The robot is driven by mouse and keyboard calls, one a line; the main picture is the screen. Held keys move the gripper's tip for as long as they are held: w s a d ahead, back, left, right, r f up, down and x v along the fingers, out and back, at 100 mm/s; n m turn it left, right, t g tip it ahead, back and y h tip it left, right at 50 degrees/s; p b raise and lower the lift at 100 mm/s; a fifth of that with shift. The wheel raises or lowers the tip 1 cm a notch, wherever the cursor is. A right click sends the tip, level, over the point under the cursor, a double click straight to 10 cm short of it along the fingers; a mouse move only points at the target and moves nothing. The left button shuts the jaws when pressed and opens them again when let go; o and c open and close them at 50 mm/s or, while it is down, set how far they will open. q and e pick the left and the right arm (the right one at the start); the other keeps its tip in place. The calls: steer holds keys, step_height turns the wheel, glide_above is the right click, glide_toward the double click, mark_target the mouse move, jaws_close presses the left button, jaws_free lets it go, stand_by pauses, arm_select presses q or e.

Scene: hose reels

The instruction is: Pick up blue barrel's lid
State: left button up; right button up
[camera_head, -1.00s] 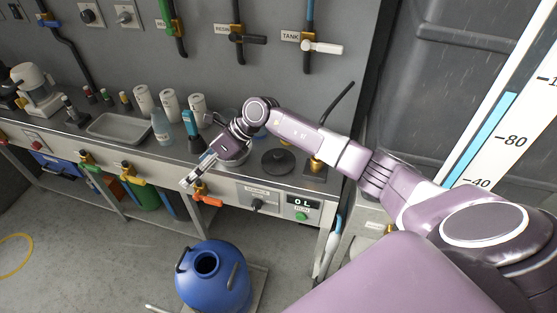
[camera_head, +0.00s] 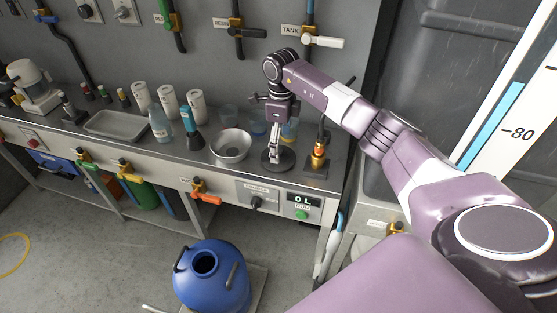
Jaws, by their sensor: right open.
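The blue barrel (camera_head: 222,285) stands on the floor in front of the bench, with its round top opening uncovered. My right gripper (camera_head: 273,158) points straight down over the lid. Its fingers are open and reach to about the lid's middle, where they hide part of it. I cannot tell whether they touch it. My left gripper is not in view.
Several clear cups stand behind. White rolls, bottles and a tray (camera_head: 116,124) occupy the bench's left. Valves hang on the wall behind.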

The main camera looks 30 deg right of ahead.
mark_target(287, 157)
steer(key=f+b, duration=0.2)
steer(key=f, duration=0.1)
steer(key=shift+w+a+f+b, duration=0.25)
steer(key=shift+w+f+b, duration=0.05)
steer(key=shift+f+b, duration=0.1)
steer(key=shift+f, duration=0.4)
steer(key=shift+r, duration=0.1)
steer(key=shift+c, duration=0.7)
